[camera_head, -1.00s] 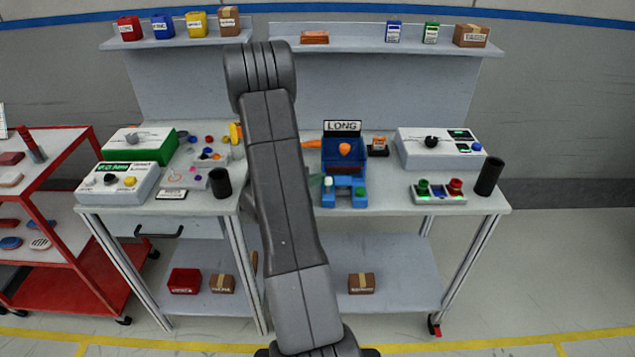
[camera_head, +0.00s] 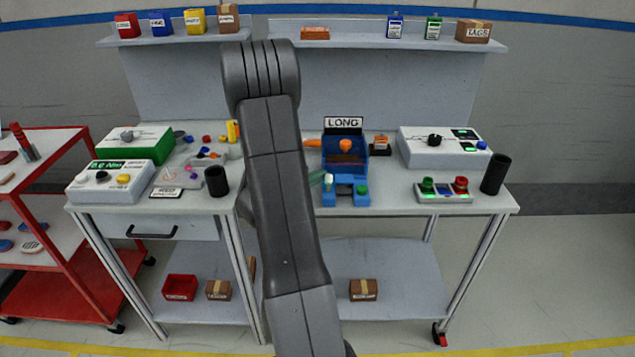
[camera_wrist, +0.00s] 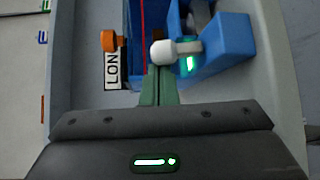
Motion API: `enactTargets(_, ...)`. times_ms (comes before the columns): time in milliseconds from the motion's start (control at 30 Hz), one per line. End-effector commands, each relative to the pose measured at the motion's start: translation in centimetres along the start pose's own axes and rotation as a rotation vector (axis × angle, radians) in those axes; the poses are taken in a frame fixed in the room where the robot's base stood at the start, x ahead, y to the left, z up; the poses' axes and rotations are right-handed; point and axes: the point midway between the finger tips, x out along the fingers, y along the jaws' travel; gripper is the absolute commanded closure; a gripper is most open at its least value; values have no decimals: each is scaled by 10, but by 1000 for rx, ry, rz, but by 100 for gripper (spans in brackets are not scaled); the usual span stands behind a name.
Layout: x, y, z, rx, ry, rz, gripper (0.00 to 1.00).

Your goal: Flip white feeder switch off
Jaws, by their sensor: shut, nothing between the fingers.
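The blue feeder (camera_head: 345,160) stands on the bench under a "LONG" sign (camera_head: 343,123). Its white switch knob (camera_head: 328,179) is at the front left, with a green knob (camera_head: 362,190) to its right. In the wrist view the white switch (camera_wrist: 163,53) is a round white ball on a grey lever, beside a lit green spot. My gripper (camera_wrist: 158,72) has its green fingers shut and empty, with the tips right by the white ball; whether they touch it I cannot tell. In the head view my arm hides most of the gripper; greenish fingertips (camera_head: 316,178) show left of the knob.
An orange part (camera_wrist: 109,41) and the sign are left of the fingers in the wrist view. A black cup (camera_head: 217,181) is left of my arm; a green-and-red button box (camera_head: 443,190) and a black cylinder (camera_head: 495,174) are at the right.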

Motion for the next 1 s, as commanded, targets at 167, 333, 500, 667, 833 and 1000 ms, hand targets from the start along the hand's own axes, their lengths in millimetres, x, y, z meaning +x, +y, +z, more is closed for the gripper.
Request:
enactTargets(167, 0, -8, 0, 39, 0, 38, 100)
enactTargets(333, -2, -10, 2, 87, 1, 89, 100)
enactTargets(500, -5, -10, 4, 138, 1, 144, 100)
enactTargets(667, -7, -10, 7, 187, -1, 195, 100)
enactTargets(833, -9, -10, 9, 240, 0, 250, 100)
enactTargets(1000, -12, -10, 12, 292, 0, 303, 100)
